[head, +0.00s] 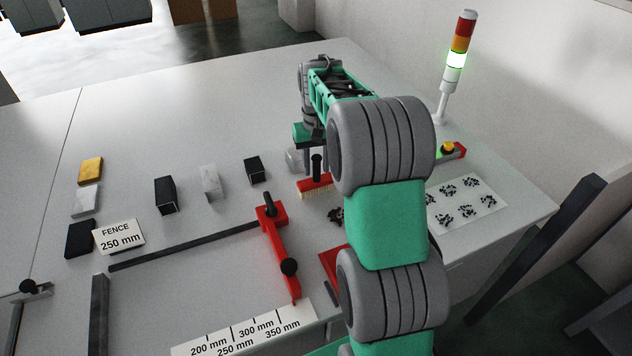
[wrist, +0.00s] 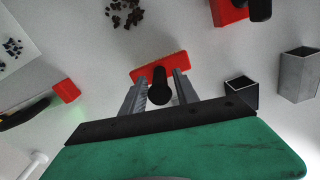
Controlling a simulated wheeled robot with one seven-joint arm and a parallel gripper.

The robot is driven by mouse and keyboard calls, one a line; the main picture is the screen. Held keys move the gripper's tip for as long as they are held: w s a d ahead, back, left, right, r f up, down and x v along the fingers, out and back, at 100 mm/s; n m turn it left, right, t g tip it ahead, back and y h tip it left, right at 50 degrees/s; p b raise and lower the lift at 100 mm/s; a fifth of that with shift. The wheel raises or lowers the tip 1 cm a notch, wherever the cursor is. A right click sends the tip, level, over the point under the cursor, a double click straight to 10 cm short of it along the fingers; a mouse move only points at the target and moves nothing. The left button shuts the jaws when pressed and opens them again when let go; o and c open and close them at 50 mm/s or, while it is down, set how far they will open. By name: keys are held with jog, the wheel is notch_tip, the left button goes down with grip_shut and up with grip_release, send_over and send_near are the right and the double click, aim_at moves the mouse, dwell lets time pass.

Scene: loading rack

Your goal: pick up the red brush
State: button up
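The red brush (head: 315,187) stands on the table with pale bristles down and a black handle pointing up. In the wrist view its red block (wrist: 176,64) and black handle (wrist: 160,88) show between and just beyond my fingers. My gripper (wrist: 159,80) is open, with one finger on each side of the handle and a visible gap to both. In the head view my gripper (head: 311,158) is low over the brush, partly hidden by my arm. Whether a finger touches the brush cannot be told.
A red clamp bar (head: 275,245) with black knobs stands in front. Black and grey hollow blocks (head: 210,182) are to the left. Small dark parts (head: 336,215) lie near the brush.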

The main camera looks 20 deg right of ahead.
grip_shut()
dwell(1.1)
